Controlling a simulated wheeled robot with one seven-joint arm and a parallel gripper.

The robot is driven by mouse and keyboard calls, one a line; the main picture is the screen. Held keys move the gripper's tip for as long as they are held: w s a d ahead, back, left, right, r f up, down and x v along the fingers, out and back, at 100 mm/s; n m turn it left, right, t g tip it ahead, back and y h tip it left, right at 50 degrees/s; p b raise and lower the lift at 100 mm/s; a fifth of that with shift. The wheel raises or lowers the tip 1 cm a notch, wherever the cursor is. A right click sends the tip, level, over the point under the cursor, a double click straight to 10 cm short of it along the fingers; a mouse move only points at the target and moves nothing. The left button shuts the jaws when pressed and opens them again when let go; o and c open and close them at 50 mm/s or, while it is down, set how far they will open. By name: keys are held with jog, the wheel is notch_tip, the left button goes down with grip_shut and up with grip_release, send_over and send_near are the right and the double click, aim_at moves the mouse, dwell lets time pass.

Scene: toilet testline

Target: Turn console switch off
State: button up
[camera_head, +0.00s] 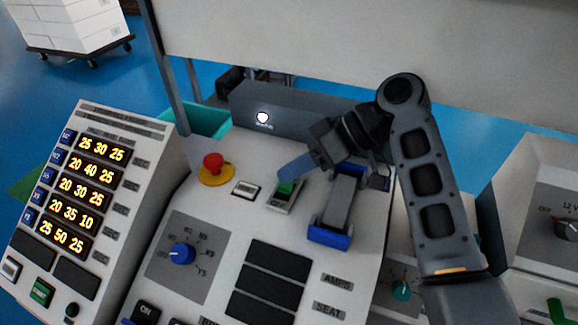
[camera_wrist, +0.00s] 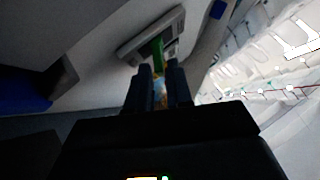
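The console switch is a rocker with a green face (camera_head: 286,188) in a pale frame on the sloped panel of the grey-white console. In the wrist view the green rocker (camera_wrist: 157,50) stands just beyond the fingertips. My gripper (camera_head: 284,174) reaches in from the right, its blue-grey fingers at the switch's upper edge and partly covering it. In the wrist view my gripper (camera_wrist: 160,72) has a narrow gap between its two dark fingers, with no object clearly held. Whether a fingertip touches the rocker cannot be told.
A red emergency button (camera_head: 213,162) on a yellow base and a small white switch (camera_head: 245,188) sit left of the green one. A blue-ended grey block (camera_head: 335,205) stands close on the right. A blue knob (camera_head: 182,253) and dark displays (camera_head: 270,288) lie below.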

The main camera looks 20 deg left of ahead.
jog(key=shift+x, duration=0.85)
jog(key=shift+c, duration=0.4)
grip_shut()
jog(key=shift+s, duration=0.1)
jog(key=n+t+b, duration=0.1)
jog(key=s+t+b, duration=0.1)
jog(key=t, duration=0.1)
jog(key=n+t, duration=0.1)
jog(key=shift+s+d+n+t+b, duration=0.1)
jog(key=shift+s+n+t+b, duration=0.2)
jog(key=shift+b, duration=0.1)
jog(key=n+t+b, duration=0.1)
jog(key=t+b, duration=0.1)
jog(key=s+n+t+b, duration=0.1)
jog(key=t+b, duration=0.1)
jog(key=shift+s+b, duration=0.25)
jog(key=shift+b, duration=0.1)
jog(key=shift+y, duration=0.3)
jog(key=shift+o, duration=0.4)
grip_release()
